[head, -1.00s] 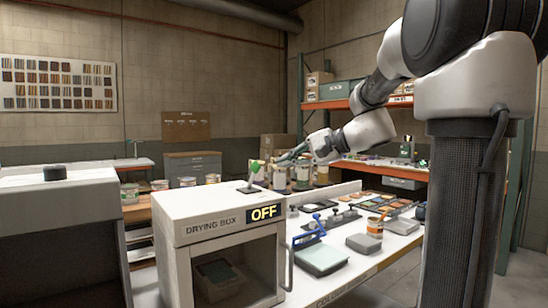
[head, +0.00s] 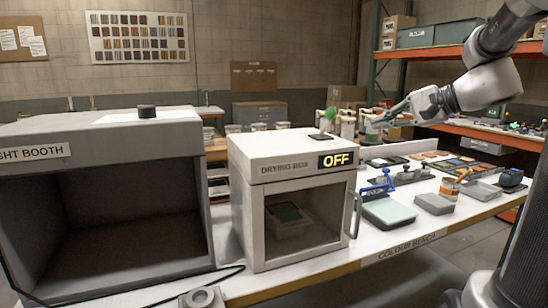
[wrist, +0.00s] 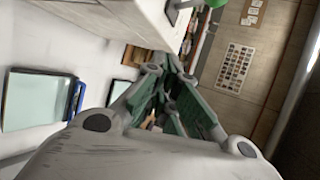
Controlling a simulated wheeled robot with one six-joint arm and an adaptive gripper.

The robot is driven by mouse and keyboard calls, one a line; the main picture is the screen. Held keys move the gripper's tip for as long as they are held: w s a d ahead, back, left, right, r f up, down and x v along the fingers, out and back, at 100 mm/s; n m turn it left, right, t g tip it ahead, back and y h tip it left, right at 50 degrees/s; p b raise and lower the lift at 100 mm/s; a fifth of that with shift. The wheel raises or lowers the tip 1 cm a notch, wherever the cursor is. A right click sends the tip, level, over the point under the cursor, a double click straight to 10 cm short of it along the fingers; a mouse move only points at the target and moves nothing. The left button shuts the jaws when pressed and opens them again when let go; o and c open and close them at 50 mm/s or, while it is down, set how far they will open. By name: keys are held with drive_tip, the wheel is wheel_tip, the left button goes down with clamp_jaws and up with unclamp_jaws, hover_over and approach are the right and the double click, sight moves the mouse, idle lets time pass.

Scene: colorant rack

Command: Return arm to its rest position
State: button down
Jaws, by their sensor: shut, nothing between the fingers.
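My arm reaches in from the upper right of the head view, above the colour bench (head: 405,238). My gripper (head: 376,122) is shut and empty, pointing left over the back of the bench, to the right of the drying box (head: 290,172). The wrist view shows its green-padded fingers (wrist: 165,68) brought together with nothing between them. The drying box reads OFF and has a green knob or lamp on its top. A tray with a dark green panel (head: 288,214) lies inside, behind its front door.
A light booth (head: 120,135) stands left of the drying box. An orange-framed shelf (head: 440,52) is behind.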

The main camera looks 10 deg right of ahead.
drive_tip(key=s+d+f+g+h, duration=0.3)
drive_tip(key=s+f, duration=0.3)
drive_tip(key=f, duration=0.2)
drive_tip(key=s+a+f+n+g+h, duration=0.1)
drive_tip(key=s+f+n+h, duration=0.1)
drive_tip(key=s+n, duration=0.3)
drive_tip(key=s+a+f+n+g+h, duration=0.1)
drive_tip(key=s+f+n+h, duration=0.2)
drive_tip(key=s, duration=0.9)
drive_tip(key=n+h, duration=0.1)
drive_tip(key=n, duration=0.2)
drive_tip(key=shift+s, duration=0.1)
